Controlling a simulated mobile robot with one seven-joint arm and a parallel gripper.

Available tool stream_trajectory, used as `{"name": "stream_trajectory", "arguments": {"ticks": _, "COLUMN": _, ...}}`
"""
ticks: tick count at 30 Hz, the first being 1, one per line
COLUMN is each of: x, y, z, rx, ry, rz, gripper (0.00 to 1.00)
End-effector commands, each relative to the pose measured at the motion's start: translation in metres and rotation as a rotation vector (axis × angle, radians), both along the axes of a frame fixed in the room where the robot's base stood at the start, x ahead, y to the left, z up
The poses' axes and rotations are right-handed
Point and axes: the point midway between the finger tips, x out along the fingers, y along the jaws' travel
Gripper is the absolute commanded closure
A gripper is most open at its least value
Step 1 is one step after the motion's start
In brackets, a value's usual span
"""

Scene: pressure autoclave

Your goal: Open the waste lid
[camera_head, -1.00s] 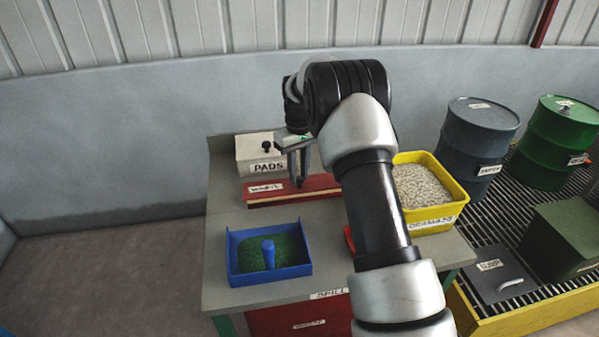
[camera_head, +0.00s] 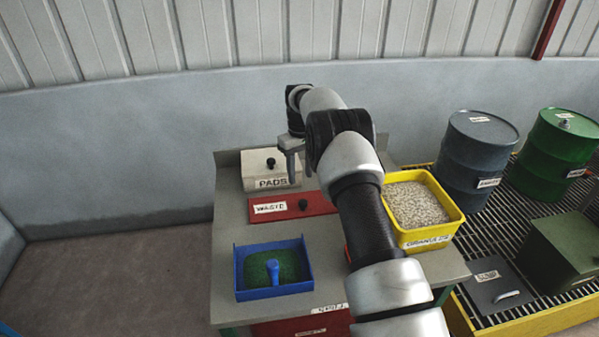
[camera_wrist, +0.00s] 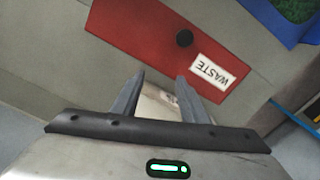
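The waste lid (camera_head: 325,203) is a flat red panel with a white WASTE label and a black knob (camera_head: 303,204). It lies flat in the table top, closed as far as I can see. My gripper (camera_head: 293,168) is above the PADS box, behind the lid and apart from the knob. In the wrist view the lid (camera_wrist: 135,30) and its knob (camera_wrist: 184,38) lie beyond the fingertips. My gripper (camera_wrist: 161,80) is open there, with nothing held between its fingers. My arm covers part of the table right of the lid.
The pale PADS box (camera_head: 255,172) stands behind the lid and shows between the fingers. A blue tray (camera_head: 242,292) with green filling is in front. A yellow granules bin (camera_head: 432,236) is at right. Drums (camera_head: 478,150) stand on a grating farther right.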

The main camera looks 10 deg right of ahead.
Motion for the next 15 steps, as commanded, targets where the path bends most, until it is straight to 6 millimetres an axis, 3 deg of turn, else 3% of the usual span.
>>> {"name": "stream_trajectory", "arguments": {"ticks": 10, "x": 0.000, "y": 0.003, "z": 0.003, "rx": 0.004, "ry": 0.002, "rz": 0.002, "gripper": 0.58}}
{"name": "stream_trajectory", "arguments": {"ticks": 15, "x": 0.000, "y": 0.003, "z": 0.026, "rx": 0.004, "ry": -0.002, "rz": 0.002, "gripper": 0.58}}
